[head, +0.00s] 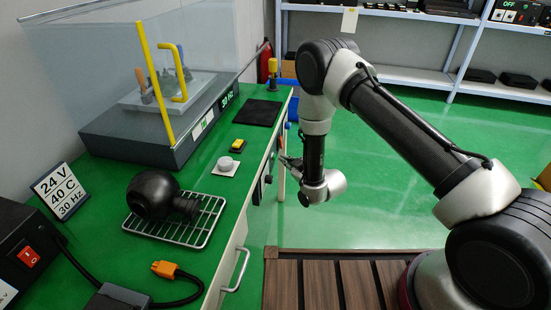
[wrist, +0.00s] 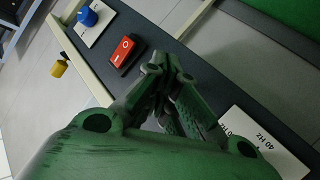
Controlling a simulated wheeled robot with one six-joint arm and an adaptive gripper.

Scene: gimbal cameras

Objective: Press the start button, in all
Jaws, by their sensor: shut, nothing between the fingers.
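My gripper (head: 284,161) is at the bench's front edge in the head view, beside the dark front panel. In the wrist view its fingers (wrist: 158,68) are shut and empty, with the tips close to a red rocker switch (wrist: 124,50) on a dark strip. I cannot tell whether they touch it. A blue round button (wrist: 87,16) on a pale plate lies beyond the switch. No label reading "start" is legible, so I cannot tell which control is the start button.
A clear-sided chamber (head: 150,140) with a yellow handle stands on the green bench. A black rounded device (head: 152,193) lies on a wire rack (head: 202,231). A sign (head: 60,191) reads 24 V, 40 C, 30 Hz. A box with a red switch (head: 28,257) stands front left.

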